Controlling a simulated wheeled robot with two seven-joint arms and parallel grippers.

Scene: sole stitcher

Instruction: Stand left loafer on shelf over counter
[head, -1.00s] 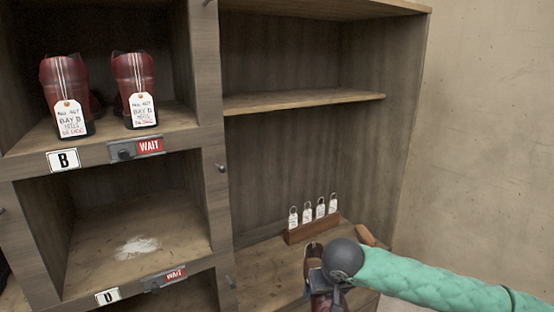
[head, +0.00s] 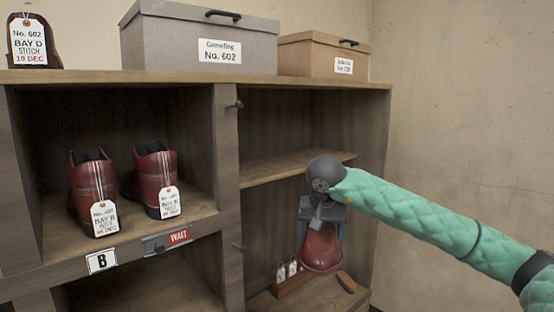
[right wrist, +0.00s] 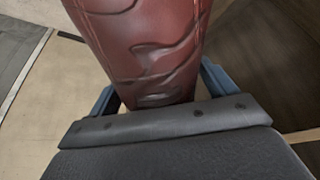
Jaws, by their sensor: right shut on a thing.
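My right gripper (head: 321,224) is shut on a dark red loafer (head: 321,247), which hangs below it, above the counter (head: 318,297). In the right wrist view the loafer (right wrist: 145,40) fills the space between the blue fingers. The shelf over the counter (head: 280,166) is a bare wooden board in the right-hand bay. The loafer is lower than this shelf, and my arm and gripper cover part of the shelf's right end. My left gripper does not show.
A wooden rack with tags (head: 291,276) and a small brown block (head: 346,282) sit on the counter. Two tagged red shoes (head: 93,190) stand in bay B at left. A grey box (head: 160,40) and a tan box (head: 305,56) stand on top.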

